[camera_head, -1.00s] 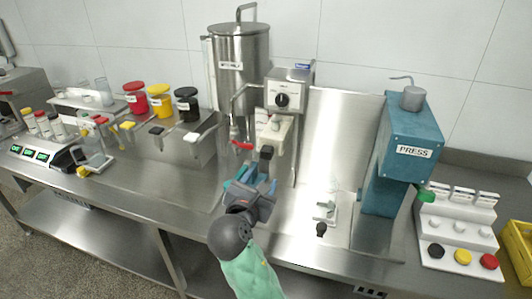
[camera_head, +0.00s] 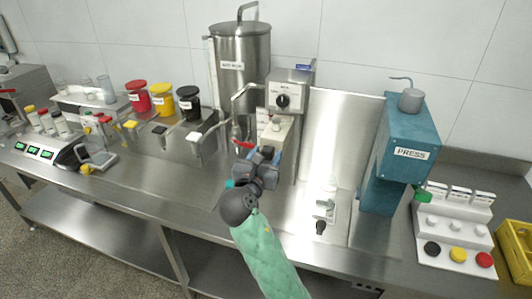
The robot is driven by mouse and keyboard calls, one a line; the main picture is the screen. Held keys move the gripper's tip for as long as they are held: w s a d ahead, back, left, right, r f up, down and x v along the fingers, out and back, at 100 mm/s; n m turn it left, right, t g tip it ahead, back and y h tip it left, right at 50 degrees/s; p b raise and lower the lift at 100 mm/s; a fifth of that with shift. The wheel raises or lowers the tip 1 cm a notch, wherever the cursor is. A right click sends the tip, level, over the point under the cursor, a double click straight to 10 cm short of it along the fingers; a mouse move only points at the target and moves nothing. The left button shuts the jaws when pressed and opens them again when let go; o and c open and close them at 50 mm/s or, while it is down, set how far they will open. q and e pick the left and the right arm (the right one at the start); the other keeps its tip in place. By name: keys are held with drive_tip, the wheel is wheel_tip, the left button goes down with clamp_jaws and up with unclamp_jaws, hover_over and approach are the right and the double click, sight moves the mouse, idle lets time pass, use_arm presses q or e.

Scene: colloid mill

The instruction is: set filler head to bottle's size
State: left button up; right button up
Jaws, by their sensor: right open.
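The filler head (camera_head: 275,133) is the beige part below the grey control box with a black knob (camera_head: 283,101), at the middle of the bench. My right gripper (camera_head: 262,158) is open just in front of and below the filler head; I cannot tell whether it touches it. My left gripper is not in view.
The teal press (camera_head: 405,150) stands at right, beside a white rack with black, yellow and red caps (camera_head: 457,254). Red, yellow and black jars (camera_head: 162,98) stand at back left. The steel bench (camera_head: 150,185) is clear at front left.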

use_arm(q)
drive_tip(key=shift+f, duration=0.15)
use_arm(e)
drive_tip(key=shift+w, duration=0.15)
drive_tip(key=shift+c, duration=0.4)
clamp_jaws()
drive_tip(key=shift+f, duration=0.2)
wheel_tip(320, 180, down, 3)
drive_tip(key=shift+f+p, duration=0.1)
drive_tip(key=shift+p, duration=0.2)
drive_tip(key=shift+c, duration=0.2)
unclamp_jaws()
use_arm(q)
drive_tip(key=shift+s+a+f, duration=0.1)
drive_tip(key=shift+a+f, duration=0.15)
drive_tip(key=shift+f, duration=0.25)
use_arm(e)
drive_tip(key=shift+o, duration=0.6)
